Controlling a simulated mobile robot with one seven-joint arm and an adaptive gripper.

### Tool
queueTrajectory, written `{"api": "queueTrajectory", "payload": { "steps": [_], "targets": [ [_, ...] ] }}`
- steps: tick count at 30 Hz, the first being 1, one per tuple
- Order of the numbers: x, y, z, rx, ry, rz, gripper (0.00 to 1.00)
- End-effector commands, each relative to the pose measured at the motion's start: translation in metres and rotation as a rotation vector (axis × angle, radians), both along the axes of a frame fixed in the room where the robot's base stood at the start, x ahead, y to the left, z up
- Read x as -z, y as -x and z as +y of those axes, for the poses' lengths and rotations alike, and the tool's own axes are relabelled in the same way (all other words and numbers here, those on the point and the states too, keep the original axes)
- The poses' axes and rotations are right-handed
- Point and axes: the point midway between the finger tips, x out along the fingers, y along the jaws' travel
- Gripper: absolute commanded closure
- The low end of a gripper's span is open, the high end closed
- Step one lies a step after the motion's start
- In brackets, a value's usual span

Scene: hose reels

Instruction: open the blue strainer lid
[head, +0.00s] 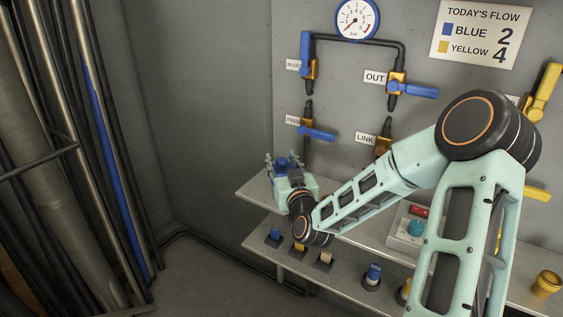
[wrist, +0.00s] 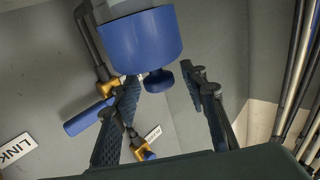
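The blue strainer lid (wrist: 140,42) shows large at the top of the wrist view, as a round blue cap under a pale grey body. A small blue knob (wrist: 158,80) sticks out from its lower edge. My gripper (wrist: 161,84) is open, with one dark finger on each side of the knob and gaps showing on both sides. In the head view my gripper (head: 284,168) is above the left end of the shelf, and a blue part (head: 283,163) shows between its fingers. The rest of the strainer is mostly hidden there by my gripper.
A grey shelf (head: 256,188) runs along the wall. Blue- and yellow-handled valves, such as the FEED valve (head: 317,133), sit on the wall above. A lower ledge holds several blue and yellow fittings (head: 274,237).

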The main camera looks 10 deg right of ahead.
Motion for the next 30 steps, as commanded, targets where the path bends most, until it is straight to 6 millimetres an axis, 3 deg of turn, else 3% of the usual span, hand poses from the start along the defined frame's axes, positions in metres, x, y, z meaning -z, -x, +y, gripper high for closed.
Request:
{"api": "queueTrajectory", "payload": {
  "steps": [9, 20, 30],
  "targets": [
    [0.0004, -0.0019, 0.0003, 0.0, 0.0, 0.001, 0.61],
    [0.0003, -0.0017, 0.0002, 0.0, 0.0, 0.0, 1.0],
    [-0.0013, -0.0021, -0.0002, 0.0, -0.004, 0.005, 1.0]
  ]
}}
